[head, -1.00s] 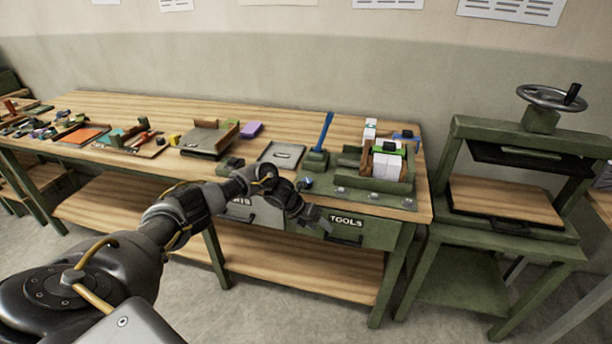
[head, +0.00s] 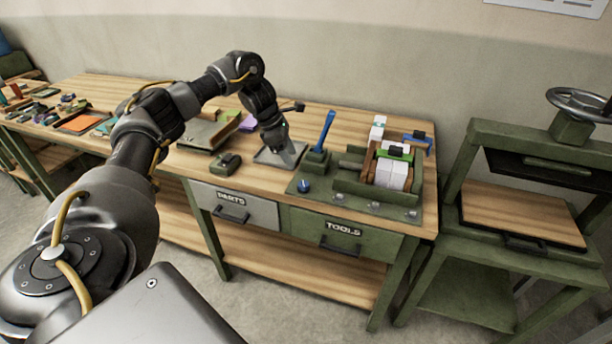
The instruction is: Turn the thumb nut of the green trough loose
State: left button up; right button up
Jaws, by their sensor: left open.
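The green trough (head: 368,192) stands on a green base plate at the right end of the workbench. It holds upright white blocks (head: 392,174) between wooden pieces, with a green piece on top. A round blue knob (head: 304,186) sits at the left front corner of the base plate. I cannot tell whether this knob is the thumb nut. My left gripper (head: 287,154) points down over the grey flat tray (head: 265,157), left of the trough and apart from it. It is open, with nothing seen between its fingers. My right gripper is out of view.
A blue upright lever (head: 325,131) stands between my left gripper and the trough. Drawers marked PARTS (head: 232,206) and TOOLS (head: 343,231) are below. A green press (head: 520,205) stands at the right.

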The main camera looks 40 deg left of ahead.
aim_at(302, 184)
pick_arm(q)
jog(key=p+x, duration=0.1)
jog(key=x, duration=0.2)
jog(key=p+x, duration=0.1)
jog(key=x, duration=0.2)
jog(key=p+x, duration=0.1)
jog(key=x, duration=0.2)
jog(key=shift+s+a+f, duration=0.25)
jog(key=shift+s+f, duration=0.05)
jog(key=shift+w+f, duration=0.15)
jog(key=shift+f, duration=0.3)
jog(key=c, duration=0.9)
jog(key=shift+c, duration=0.5)
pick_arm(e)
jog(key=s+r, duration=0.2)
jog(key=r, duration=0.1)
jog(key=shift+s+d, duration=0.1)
